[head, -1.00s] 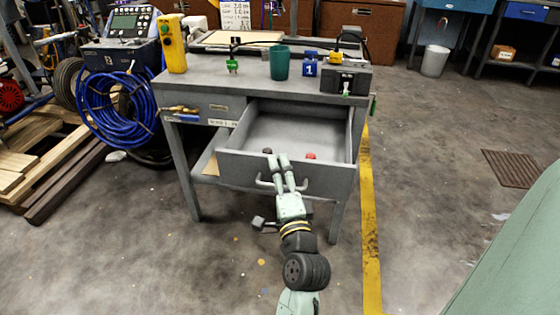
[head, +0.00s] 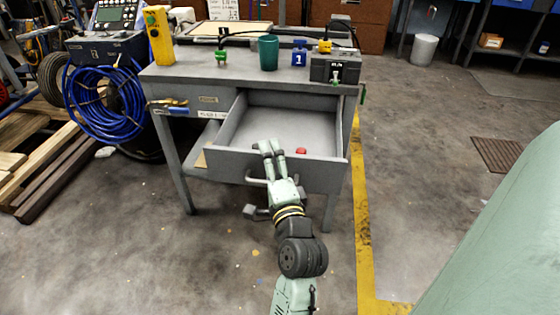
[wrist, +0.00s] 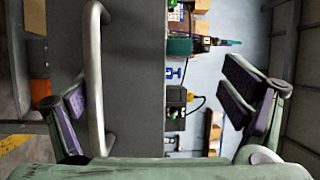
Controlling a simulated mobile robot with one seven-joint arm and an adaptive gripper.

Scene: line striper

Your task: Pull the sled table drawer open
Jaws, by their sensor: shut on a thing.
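The grey sled table (head: 215,66) stands ahead of me, with its wide right drawer (head: 235,160) pulled well out. The drawer front carries a pale bar handle (head: 256,181), which also shows upright in the wrist view (wrist: 95,80). My gripper (head: 270,147) is at the drawer front, with its fingertips around the top edge's height. In the wrist view the fingers stand wide apart, with the handle close beside the left one. My wrist hides part of the handle in the head view.
A red object (head: 301,151) lies in the drawer. A green cup (head: 268,53), a blue block marked 1 (head: 299,56) and a dark box (head: 335,66) stand on the tabletop. Blue hose (head: 105,105) and planks crowd the left. Floor in front and right is clear.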

